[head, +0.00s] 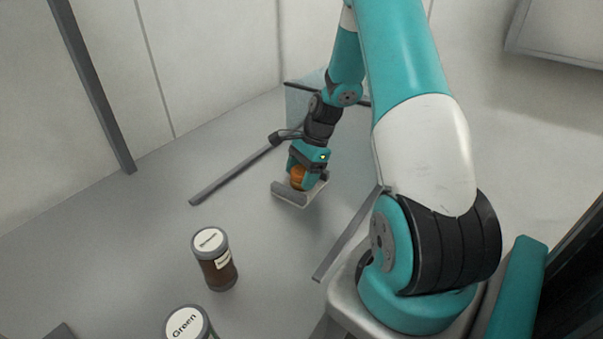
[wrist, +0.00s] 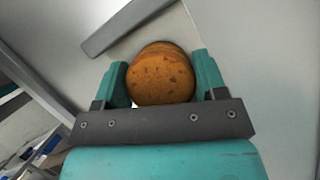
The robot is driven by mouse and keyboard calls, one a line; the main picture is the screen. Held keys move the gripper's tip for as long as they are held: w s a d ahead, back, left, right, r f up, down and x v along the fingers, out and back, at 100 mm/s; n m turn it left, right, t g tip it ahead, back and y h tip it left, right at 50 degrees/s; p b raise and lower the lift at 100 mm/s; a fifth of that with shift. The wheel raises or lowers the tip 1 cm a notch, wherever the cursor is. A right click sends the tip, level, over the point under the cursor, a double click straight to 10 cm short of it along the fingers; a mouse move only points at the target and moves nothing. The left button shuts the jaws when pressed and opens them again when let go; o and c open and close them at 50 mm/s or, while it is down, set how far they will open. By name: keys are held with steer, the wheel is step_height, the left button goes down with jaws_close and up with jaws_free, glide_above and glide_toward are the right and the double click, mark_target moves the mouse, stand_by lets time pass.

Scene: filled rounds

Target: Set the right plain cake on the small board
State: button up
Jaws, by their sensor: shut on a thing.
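A round orange-brown cake (head: 297,176) is between the fingers of my gripper (head: 303,178). In the wrist view the cake (wrist: 160,75) shows a speckled, plain top, with a green finger of my gripper (wrist: 161,72) on each side, shut on it. A small pale board with a raised grey edge (head: 291,197) lies directly under the gripper and cake in the head view. I cannot tell whether the cake touches the board or is just above it. No second cake is in view.
A brown jar with a white lid (head: 215,260) stands on the grey surface at front left. A jar labelled Green (head: 187,323) is nearer, cut by the frame edge. Long grey bars lie left (head: 235,175) and right (head: 345,236) of the board. The surface between jars and board is clear.

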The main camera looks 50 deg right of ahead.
steer(key=shift+f, duration=0.15)
steer(key=o, duration=0.7)
